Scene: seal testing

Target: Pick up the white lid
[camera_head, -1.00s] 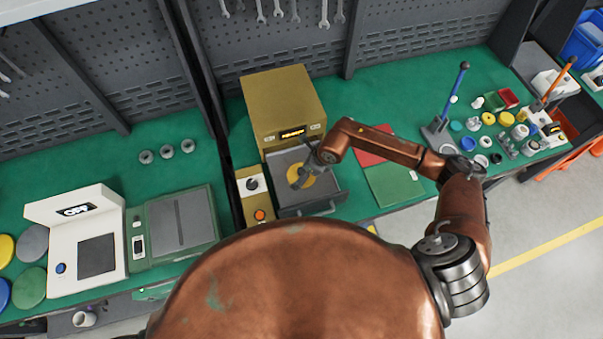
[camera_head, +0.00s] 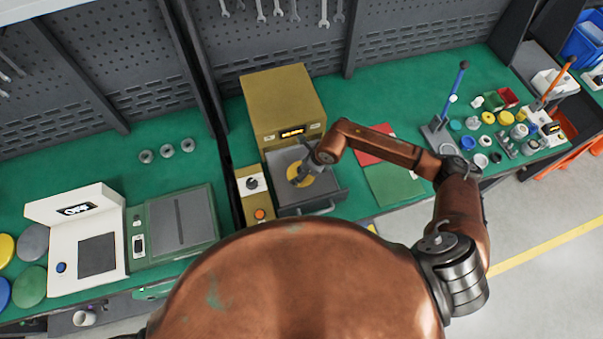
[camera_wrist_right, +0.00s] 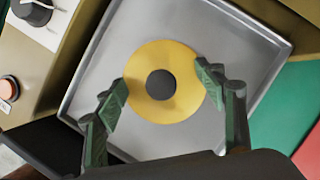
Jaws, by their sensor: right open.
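Several small white round pieces, one of them a white disc (camera_head: 485,141), lie among coloured caps at the right end of the green bench in the head view. I cannot tell which is the white lid. My right gripper (camera_head: 296,182) is over the grey tray of the yellow machine, far to the left of those pieces. In the right wrist view its fingers (camera_wrist_right: 162,80) are spread and empty, on either side of a yellow disc (camera_wrist_right: 160,54) with a dark round centre. I cannot tell whether they touch it. My left gripper is not in view.
The grey tray (camera_wrist_right: 255,38) sticks out from the yellow machine (camera_head: 281,96). Red and green panels (camera_head: 393,184) lie right of it. A blue-handled lever press (camera_head: 437,133) stands before the small pieces. A white device (camera_head: 75,228) stands at left.

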